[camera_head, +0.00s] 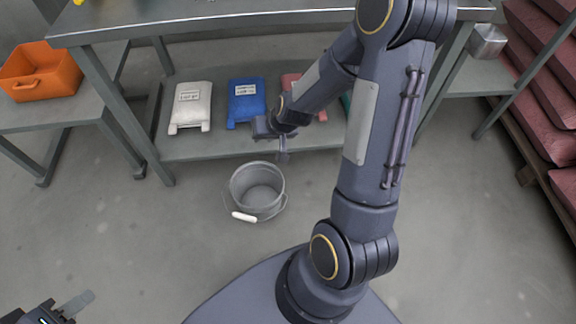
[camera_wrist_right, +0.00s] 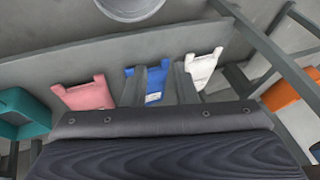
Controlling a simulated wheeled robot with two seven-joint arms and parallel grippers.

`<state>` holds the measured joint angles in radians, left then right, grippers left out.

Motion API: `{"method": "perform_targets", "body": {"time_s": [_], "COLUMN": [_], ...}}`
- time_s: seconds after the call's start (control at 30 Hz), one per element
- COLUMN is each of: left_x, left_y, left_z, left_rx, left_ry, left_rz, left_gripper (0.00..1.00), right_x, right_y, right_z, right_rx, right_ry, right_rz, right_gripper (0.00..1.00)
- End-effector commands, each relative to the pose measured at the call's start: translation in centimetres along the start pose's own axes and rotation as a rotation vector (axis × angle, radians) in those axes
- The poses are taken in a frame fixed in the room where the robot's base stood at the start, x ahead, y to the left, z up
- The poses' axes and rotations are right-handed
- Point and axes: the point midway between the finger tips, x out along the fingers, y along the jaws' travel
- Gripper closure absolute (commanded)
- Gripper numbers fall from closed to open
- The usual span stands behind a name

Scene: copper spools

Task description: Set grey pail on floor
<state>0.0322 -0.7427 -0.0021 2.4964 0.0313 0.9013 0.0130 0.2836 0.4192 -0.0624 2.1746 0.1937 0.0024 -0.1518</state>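The grey pail (camera_head: 257,190) stands upright and empty on the floor in front of the low shelf. Its wire handle is folded down toward me, with the white grip (camera_head: 243,217) at its near side. My right gripper (camera_head: 282,152) is above and behind the pail, apart from it, near the shelf's front edge. In the right wrist view its two fingers (camera_wrist_right: 162,85) are apart with nothing between them, and part of the pail (camera_wrist_right: 130,8) shows at the top edge. My left gripper (camera_head: 72,304) is at the bottom left corner, far from the pail, partly cut off.
White (camera_head: 191,106), blue (camera_head: 245,101) and pink (camera_head: 291,85) containers lie on the low shelf (camera_head: 220,145) under the metal table (camera_head: 200,25). An orange crate (camera_head: 40,82) sits on the left bench. Red stacks (camera_head: 545,90) stand at right. Floor around the pail is clear.

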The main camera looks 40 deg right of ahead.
Motion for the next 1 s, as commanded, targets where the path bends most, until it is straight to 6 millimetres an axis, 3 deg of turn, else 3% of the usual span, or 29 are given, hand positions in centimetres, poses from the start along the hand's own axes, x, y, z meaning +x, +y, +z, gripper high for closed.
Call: {"method": "perform_targets", "body": {"time_s": [0.03, 0.2, 0.4, 0.5, 0.63, 1.0], "left_x": [0.0, 0.0, 0.0, 0.0, 0.0, 0.0], "left_y": [0.0, 0.0, 0.0, 0.0, 0.0, 0.0], "left_z": [0.0, 0.0, 0.0, 0.0, 0.0, 0.0], "left_rx": [0.0, 0.0, 0.0, 0.0, 0.0, 0.0], "left_ry": [0.0, 0.0, 0.0, 0.0, 0.0, 0.0], "left_rz": [0.0, 0.0, 0.0, 0.0, 0.0, 0.0], "left_gripper": [0.64, 0.64, 0.64, 0.64, 0.64, 0.64], "right_x": [-3.4, -12.6, -20.8, -23.0, -24.5, -25.0], "right_y": [-1.5, -4.9, -6.1, -5.8, -5.4, -5.1], "right_z": [-0.4, 1.9, 7.5, 10.2, 12.5, 13.4], "right_rx": [-0.022, -0.096, -0.192, -0.228, -0.254, -0.263], "right_ry": [0.012, -0.01, -0.036, -0.048, -0.059, -0.067], "right_rz": [-0.037, -0.13, -0.188, -0.196, -0.198, -0.196], "right_gripper": [0.74, 0.74, 0.74, 0.74, 0.74, 0.74]}}
